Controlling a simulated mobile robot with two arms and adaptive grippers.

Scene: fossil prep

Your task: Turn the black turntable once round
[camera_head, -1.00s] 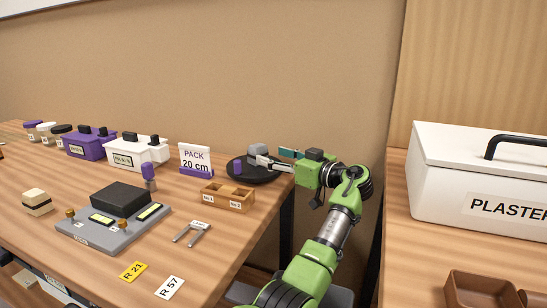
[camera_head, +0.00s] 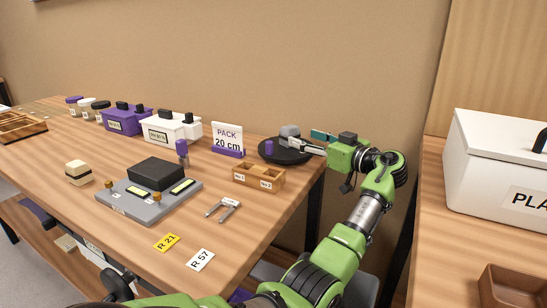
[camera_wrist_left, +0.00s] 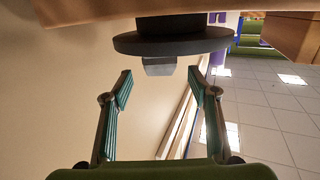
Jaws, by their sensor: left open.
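The black turntable (camera_head: 272,158) is a round disc near the far right corner of the wooden table. A grey block (camera_head: 290,131) and a short purple peg (camera_head: 269,147) stand on it. My left gripper (camera_head: 302,138) is at the right side of the disc, its fingers spread and pointing left. In the left wrist view the picture is upside down: the turntable (camera_wrist_left: 200,44) hangs at the top with the grey block (camera_wrist_left: 158,66) below it. There the open left gripper (camera_wrist_left: 160,74) has the block roughly between its fingertips, with gaps on both sides. My right gripper is out of view.
A "PACK 20 cm" sign (camera_head: 227,137) stands left of the turntable, and a divided wooden tray (camera_head: 258,178) is in front of it. A grey device (camera_head: 150,205) and a metal fork-like tool (camera_head: 223,208) lie nearer. A white plaster box (camera_head: 495,170) is on the right table.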

